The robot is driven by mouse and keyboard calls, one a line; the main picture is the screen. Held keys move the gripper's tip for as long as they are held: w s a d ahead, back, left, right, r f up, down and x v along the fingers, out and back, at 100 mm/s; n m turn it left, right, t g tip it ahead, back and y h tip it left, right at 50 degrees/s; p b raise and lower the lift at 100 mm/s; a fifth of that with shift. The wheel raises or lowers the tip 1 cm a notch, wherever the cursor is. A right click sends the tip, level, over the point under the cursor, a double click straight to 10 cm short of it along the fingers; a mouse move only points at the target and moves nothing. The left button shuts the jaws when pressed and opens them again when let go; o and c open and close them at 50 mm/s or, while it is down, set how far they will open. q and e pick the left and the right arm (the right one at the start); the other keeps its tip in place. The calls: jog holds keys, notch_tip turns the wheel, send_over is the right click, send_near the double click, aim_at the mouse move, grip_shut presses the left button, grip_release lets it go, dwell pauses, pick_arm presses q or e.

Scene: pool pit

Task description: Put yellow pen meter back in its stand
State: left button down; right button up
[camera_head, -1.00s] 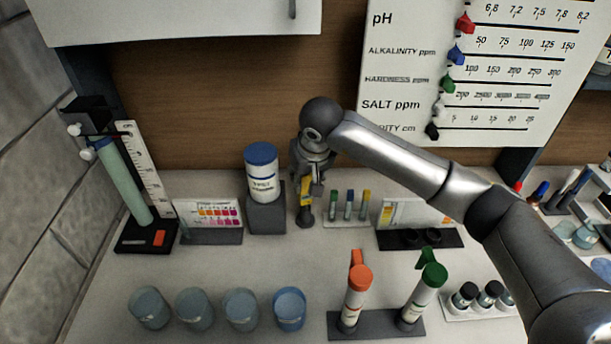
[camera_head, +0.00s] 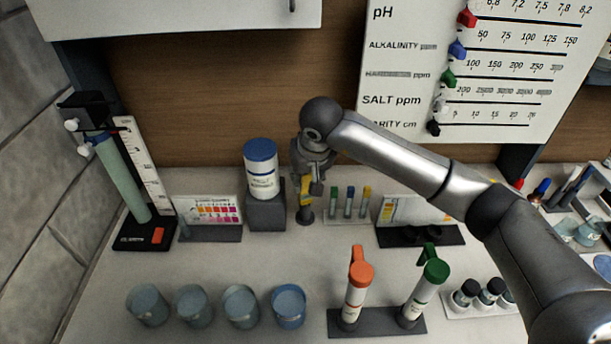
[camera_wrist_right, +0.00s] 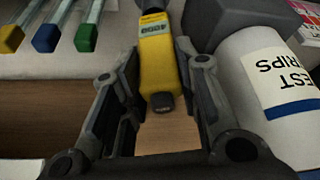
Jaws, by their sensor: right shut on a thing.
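The yellow pen meter (camera_head: 306,189) is upright in the head view, between the test strips bottle and the rack of small vials. It also shows in the right wrist view (camera_wrist_right: 159,62), with its dark cap toward me. My right gripper (camera_head: 310,180) is shut on its upper part, one finger on each side. A small dark round base (camera_head: 305,215), which looks like the stand, is at the pen's lower end. I cannot tell whether the pen is seated in it. My left gripper is not in view.
The test strips bottle (camera_head: 261,172) stands on a grey block (camera_head: 266,212) close left of the pen. The vial rack (camera_head: 346,219) is close right. Several cups (camera_head: 240,306) and two capped tubes (camera_head: 355,292) stand in front. Bare counter lies between.

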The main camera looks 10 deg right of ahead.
jog(key=shift+f+b, duration=0.4)
jog(key=o, duration=1.1)
jog(key=shift+r+p, duration=1.35)
jog(key=shift+r, duration=2.15)
jog(key=shift+r, duration=0.1)
